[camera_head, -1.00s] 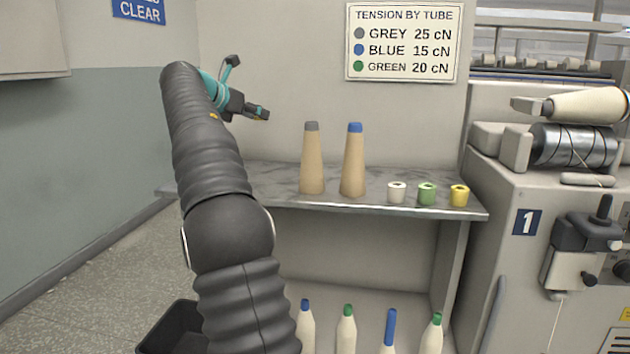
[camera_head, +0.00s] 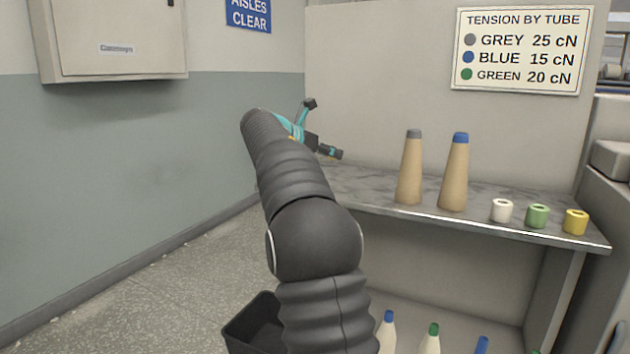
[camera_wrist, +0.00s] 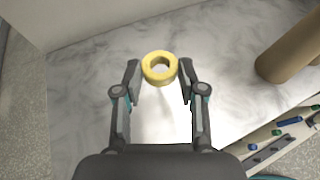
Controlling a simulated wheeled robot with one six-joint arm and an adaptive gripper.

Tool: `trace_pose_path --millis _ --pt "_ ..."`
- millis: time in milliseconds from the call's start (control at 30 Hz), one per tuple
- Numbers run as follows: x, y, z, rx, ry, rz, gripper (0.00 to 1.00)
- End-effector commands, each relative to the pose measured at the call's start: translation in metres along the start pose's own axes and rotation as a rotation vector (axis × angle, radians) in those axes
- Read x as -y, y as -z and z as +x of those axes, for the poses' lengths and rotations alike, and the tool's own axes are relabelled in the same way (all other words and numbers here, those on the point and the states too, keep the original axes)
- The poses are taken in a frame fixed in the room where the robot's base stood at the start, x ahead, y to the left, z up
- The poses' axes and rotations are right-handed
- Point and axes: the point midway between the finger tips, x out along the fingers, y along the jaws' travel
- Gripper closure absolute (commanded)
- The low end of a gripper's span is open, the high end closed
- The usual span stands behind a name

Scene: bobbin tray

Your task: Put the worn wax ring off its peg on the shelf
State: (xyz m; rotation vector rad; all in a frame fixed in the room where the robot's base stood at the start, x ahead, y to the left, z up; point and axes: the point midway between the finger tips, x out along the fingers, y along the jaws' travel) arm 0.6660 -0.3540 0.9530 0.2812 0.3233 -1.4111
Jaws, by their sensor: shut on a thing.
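A yellow ring (camera_wrist: 147,72) sits between the fingertips of my gripper (camera_wrist: 160,72) in the wrist view. My gripper is shut on it, with the ring's hole facing the camera. In the head view my gripper (camera_head: 334,152) is over the left part of the grey marbled shelf (camera_head: 350,183), left of the tan cones. The shelf surface (camera_wrist: 90,75) lies bare below the ring in the wrist view; the gap between them is hard to judge. The ring is too small to make out in the head view.
A grey-tipped cone (camera_head: 410,170) and a blue-tipped cone (camera_head: 454,175) stand on the shelf. White (camera_head: 502,210), green (camera_head: 537,216) and yellow (camera_head: 575,222) rings stand at its right. A black bin (camera_head: 250,325) is on the floor. Several bobbins stand below the shelf.

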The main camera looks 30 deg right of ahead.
Motion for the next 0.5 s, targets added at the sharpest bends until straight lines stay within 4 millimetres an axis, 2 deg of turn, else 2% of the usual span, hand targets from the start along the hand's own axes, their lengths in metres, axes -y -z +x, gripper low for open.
trace_pose_path --millis 33,200,367,500 --pt "-0.008 0.011 -0.005 0.000 -0.003 -0.003 0.74" --pt "-0.024 0.033 -0.018 0.000 -0.002 -0.003 0.74" --pt "-0.030 0.041 -0.024 0.000 0.000 0.000 0.74" --pt "-0.031 0.050 -0.021 0.000 0.001 -0.001 0.74"
